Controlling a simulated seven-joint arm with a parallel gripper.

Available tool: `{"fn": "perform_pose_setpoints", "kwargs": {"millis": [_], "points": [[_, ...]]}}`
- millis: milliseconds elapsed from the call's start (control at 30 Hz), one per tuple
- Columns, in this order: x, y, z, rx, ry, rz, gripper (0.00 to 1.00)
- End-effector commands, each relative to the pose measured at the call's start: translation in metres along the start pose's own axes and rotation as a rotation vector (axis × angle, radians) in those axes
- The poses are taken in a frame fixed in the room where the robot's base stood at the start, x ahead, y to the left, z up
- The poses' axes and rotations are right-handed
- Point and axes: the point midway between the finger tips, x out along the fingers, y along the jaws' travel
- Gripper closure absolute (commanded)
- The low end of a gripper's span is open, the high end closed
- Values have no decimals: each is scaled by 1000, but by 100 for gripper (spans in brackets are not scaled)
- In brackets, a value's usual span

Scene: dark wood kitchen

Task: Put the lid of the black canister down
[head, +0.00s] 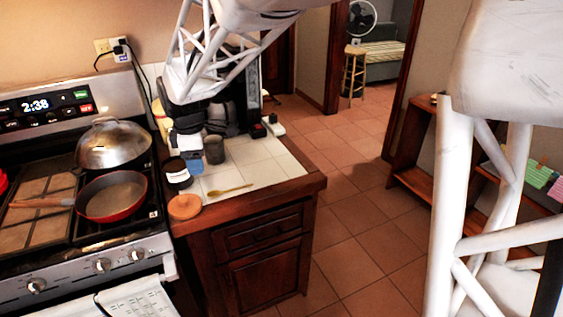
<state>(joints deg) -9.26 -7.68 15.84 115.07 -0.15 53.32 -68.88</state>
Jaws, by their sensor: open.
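The black canister (177,176) stands on the tiled counter just right of the stove, with a pale label on its side. A round orange-brown lid (184,207) lies flat on the counter's wooden front edge, in front of the canister and apart from it. My gripper (188,150) points down from above, over and behind the canister. It is open, and I see nothing held in it. Its dark fingers are small and partly blend with the things behind, so their exact gap to the canister is unclear.
A small blue item (196,167) is close beside the canister. A grey cup (214,150) stands behind, and a wooden spoon (230,190) lies to the right. A red pan (113,196) and a domed pot (113,145) are on the stove.

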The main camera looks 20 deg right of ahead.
Motion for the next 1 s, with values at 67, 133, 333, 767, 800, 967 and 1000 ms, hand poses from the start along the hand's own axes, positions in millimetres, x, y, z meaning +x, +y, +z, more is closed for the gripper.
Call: {"fn": "perform_pose_setpoints", "kwargs": {"millis": [67, 133, 333, 767, 800, 967, 1000], "points": [[-13, -18, 15, 90, 5, 15, 43], [-21, -34, 27, 174, 8, 24, 43], [-41, -80, 60, 412, 22, 49, 43], [-60, -185, 121, 924, 71, 100, 43], [-60, -195, 126, 971, 77, 104, 43], [-58, -233, 143, 1153, 101, 118, 43], [-57, -241, 147, 1194, 107, 121, 43]]}}
